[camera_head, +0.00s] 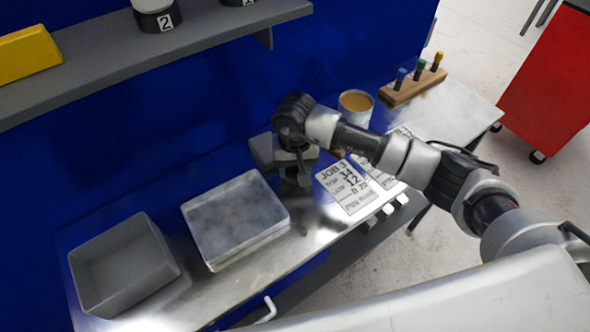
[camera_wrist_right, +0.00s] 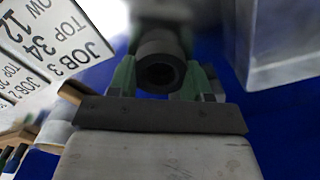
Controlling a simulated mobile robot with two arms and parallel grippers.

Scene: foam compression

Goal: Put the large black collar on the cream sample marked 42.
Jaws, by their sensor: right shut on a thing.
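My right gripper (camera_head: 296,180) points down over the metal bench, between the grey metal block and the job card. In the right wrist view its green-sided fingers (camera_wrist_right: 160,80) are shut on a black collar (camera_wrist_right: 158,64), a thick ring whose dark hole faces the camera. In the head view the collar is hard to pick out from the dark gripper. I cannot find a cream sample marked 42 in either view. My left gripper is not in view.
A grey metal block (camera_head: 235,215) and an open grey bin (camera_head: 120,265) stand left. A job card (camera_head: 346,189), a tan-filled cup (camera_head: 356,107) and a wooden peg rack (camera_head: 413,86) are right. A shelf (camera_head: 110,50) holds a yellow block (camera_head: 25,55) and black holders marked 2 (camera_head: 160,20) and 1.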

